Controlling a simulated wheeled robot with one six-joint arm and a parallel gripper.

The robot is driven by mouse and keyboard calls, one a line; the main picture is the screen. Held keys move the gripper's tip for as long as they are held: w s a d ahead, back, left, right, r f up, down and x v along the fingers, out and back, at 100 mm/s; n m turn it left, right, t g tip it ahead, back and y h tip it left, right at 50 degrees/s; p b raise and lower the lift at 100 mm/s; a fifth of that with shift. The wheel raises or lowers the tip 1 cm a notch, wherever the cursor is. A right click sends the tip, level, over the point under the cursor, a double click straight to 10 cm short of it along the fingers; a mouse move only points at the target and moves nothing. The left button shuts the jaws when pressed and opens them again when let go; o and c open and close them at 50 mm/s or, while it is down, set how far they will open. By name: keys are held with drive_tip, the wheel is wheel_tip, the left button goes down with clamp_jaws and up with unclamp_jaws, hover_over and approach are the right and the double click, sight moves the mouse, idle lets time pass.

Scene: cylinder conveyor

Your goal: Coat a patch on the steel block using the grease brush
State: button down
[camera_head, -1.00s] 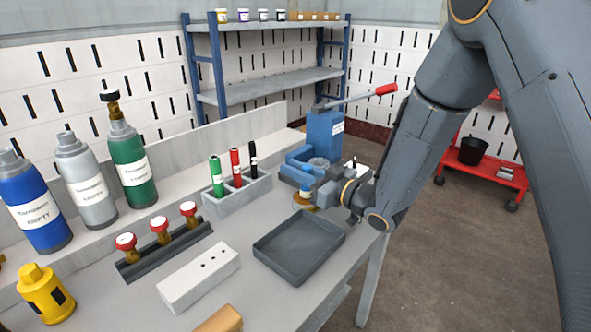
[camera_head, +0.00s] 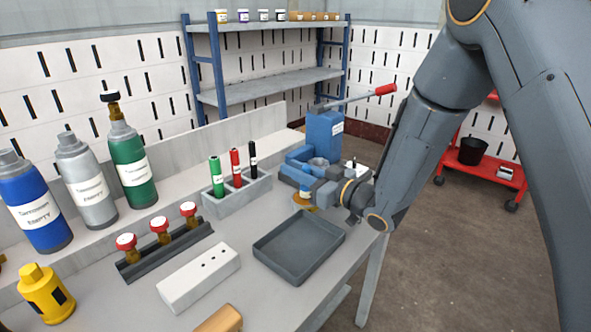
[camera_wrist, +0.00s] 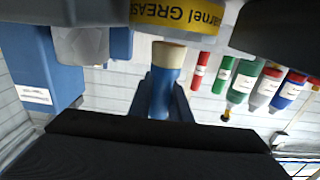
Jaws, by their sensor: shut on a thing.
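My gripper (camera_head: 307,184) is at the back right of the bench, shut on the grease brush, whose blue handle (camera_wrist: 160,95) is between the fingers in the wrist view. That view is upside down. The brush's pale end lies over the rim of a yellow tin labelled GREASE (camera_wrist: 180,16); I cannot tell how deep it reaches. In the head view the tin (camera_head: 300,204) is mostly hidden under my gripper. A pale grey block (camera_head: 199,277) with dark holes, likely the steel block, lies at the front of the bench, apart from the brush.
A dark empty tray (camera_head: 299,247) lies between the block and my gripper. A blue press (camera_head: 324,132) with a red-tipped lever stands close behind my gripper. A marker holder (camera_head: 240,196), a valve rail (camera_head: 170,250) and gas bottles (camera_head: 88,185) stand to the left.

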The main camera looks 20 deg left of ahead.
drive_tip(key=shift+s+f, duration=0.1)
drive_tip(key=shift+f, duration=0.15)
wheel_tip(320, 180, up, 7)
drive_tip(key=p, duration=0.4)
drive_tip(key=shift+p, duration=0.4)
drive_tip(key=shift+r, duration=0.1)
